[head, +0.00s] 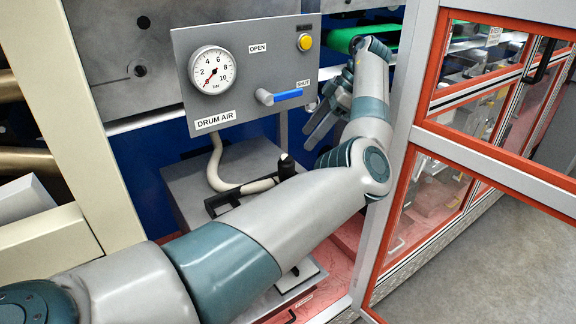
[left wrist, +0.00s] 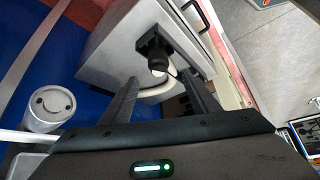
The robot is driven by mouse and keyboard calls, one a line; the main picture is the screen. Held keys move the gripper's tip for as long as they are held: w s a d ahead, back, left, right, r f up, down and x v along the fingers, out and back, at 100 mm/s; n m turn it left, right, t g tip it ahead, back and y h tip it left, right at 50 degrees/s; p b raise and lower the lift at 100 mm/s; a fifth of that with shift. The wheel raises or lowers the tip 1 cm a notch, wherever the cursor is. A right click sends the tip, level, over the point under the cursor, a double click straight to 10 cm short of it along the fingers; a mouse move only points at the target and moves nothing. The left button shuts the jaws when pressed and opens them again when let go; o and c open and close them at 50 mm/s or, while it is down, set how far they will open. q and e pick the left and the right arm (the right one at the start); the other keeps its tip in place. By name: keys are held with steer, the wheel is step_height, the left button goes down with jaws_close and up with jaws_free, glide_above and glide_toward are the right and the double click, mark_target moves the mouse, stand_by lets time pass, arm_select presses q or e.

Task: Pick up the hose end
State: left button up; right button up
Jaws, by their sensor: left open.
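The cream hose (head: 217,165) hangs from under the gauge panel and bends right along the top of a grey box. Its end lies by a black holder (head: 287,168); where hose and holder meet is too small to tell. My left gripper (head: 322,115) is open and empty, above and right of the holder in the head view. It also shows in the left wrist view (left wrist: 160,80), fingers apart. My right gripper is not seen.
The DRUM AIR panel (head: 247,62) carries a gauge (head: 212,70), a blue-handled valve (head: 280,97) and a yellow button (head: 305,42). The valve is close left of my left gripper. An orange-framed glazed door (head: 480,150) stands to the right.

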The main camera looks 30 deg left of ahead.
mark_target(291, 158)
arm_select(q)
steer(key=shift+w+a, duration=0.15)
steer(key=shift+w, duration=0.15)
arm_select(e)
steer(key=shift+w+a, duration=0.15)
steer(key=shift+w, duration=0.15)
arm_select(q)
steer(key=shift+s+r, duration=0.1)
steer(key=shift+r, duration=0.05)
steer(key=x, duration=0.5)
steer(key=shift+a+f, duration=0.1)
steer(key=shift+f, duration=0.15)
steer(key=shift+s+a+f+p, duration=0.2)
steer(key=shift+a+f+p, duration=0.1)
steer(key=shift+f, duration=0.2)
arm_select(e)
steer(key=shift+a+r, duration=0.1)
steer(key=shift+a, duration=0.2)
